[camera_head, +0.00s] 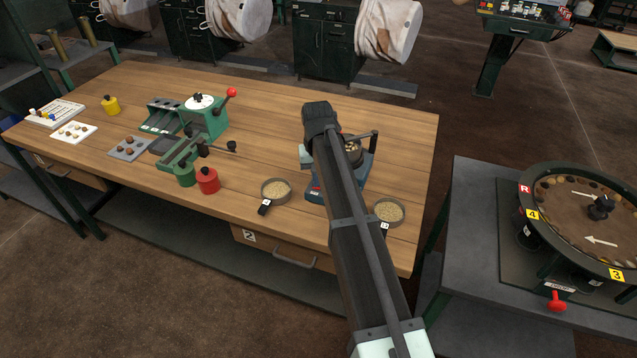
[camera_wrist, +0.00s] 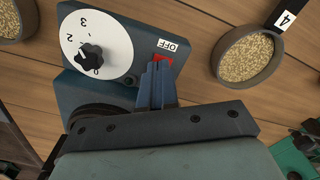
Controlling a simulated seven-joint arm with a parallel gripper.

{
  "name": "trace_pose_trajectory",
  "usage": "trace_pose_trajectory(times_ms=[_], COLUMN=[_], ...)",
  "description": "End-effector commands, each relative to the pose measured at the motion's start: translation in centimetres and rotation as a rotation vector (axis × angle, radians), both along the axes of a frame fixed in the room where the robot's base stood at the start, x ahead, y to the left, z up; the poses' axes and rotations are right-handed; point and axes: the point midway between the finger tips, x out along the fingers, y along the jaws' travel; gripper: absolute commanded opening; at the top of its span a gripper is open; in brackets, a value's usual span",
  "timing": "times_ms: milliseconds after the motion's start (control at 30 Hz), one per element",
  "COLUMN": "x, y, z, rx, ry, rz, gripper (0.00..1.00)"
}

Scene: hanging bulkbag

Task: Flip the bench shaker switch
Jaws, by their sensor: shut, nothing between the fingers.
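The bench shaker (camera_head: 317,189) is a blue-grey machine on the wooden bench, partly hidden behind my arm in the head view. In the wrist view its blue front panel (camera_wrist: 125,32) shows a white dial (camera_wrist: 118,40) with a black knob and the numbers 2 and 3. Beside the dial is a red switch (camera_wrist: 164,58) under a white OFF label (camera_wrist: 167,45). My gripper (camera_wrist: 157,72) is shut and empty, its fingertips right at the switch and covering part of it. I cannot tell whether they touch. My fingers are hidden in the head view.
A pan of grain (camera_head: 276,190) stands left of the shaker, another (camera_head: 389,212) to its right. A green press (camera_head: 204,120), a red pot (camera_head: 207,181) and a green pot (camera_head: 185,174) stand further left. A round turntable (camera_head: 585,225) is on a separate table at right.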

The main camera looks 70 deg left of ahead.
Motion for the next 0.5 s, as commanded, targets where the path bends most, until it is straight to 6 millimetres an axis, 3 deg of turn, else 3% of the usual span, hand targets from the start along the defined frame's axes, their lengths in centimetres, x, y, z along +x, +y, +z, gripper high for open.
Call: trace_pose_trajectory(times_ms=[500], x=[0.0], y=[0.0], z=[2.9], rx=[-0.001], ry=[0.000], rz=[0.000], gripper=[0.00])
